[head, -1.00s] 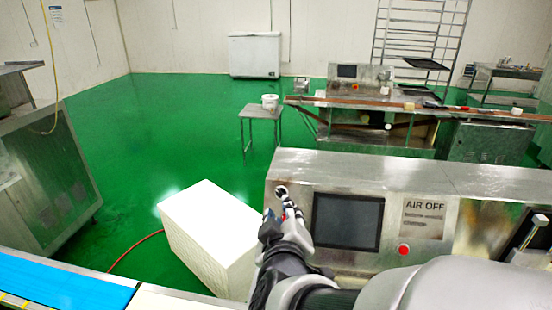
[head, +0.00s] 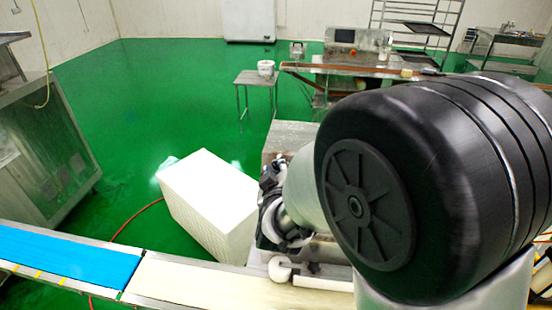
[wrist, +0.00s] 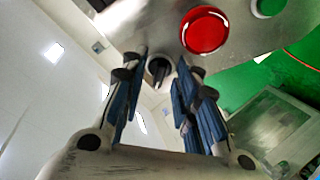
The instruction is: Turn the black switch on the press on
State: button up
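The black switch (wrist: 159,72), a dark knob in a pale round collar, shows in the wrist view on the metal panel of the press (wrist: 240,50). My gripper (wrist: 158,75) is open, with a blue-padded finger on either side of the switch in the picture. I see a gap between the fingers and the knob; the depth between them is unclear. In the head view my arm covers most of the press, leaving only a piece of its metal top (head: 290,136) visible. The switch and fingertips are hidden there.
A round red button (wrist: 205,31) and a green button (wrist: 268,6) are on the panel near the switch. A white block (head: 208,190) stands left of the press. A conveyor with a blue belt (head: 65,252) runs along the front. Green floor lies open behind.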

jog(key=shift+c, duration=0.3)
grip_shut()
jog(key=shift+m, duration=0.3)
jog(key=m+b, duration=0.2)
jog(key=shift+a+f+m, duration=0.15)
jog(key=shift+m, duration=0.15)
jog(key=m+h+b, duration=0.1)
jog(key=m, duration=0.1)
jog(key=m+b, duration=0.1)
jog(key=m, duration=0.2)
jog(key=shift+a+h, duration=0.15)
jog(key=shift+h, duration=0.25)
jog(key=m+h, duration=0.1)
jog(key=m, duration=0.5)
jog(key=shift+a+b, duration=0.2)
jog(key=shift+b, duration=0.2)
jog(key=m, duration=0.3)
jog(key=m+h, duration=0.1)
jog(key=m, duration=0.2)
jog(key=shift+w+a+g+h, duration=0.1)
jog(key=shift+g+h, duration=0.2)
jog(key=shift+g, duration=0.1)
jog(key=shift+r, duration=0.2)
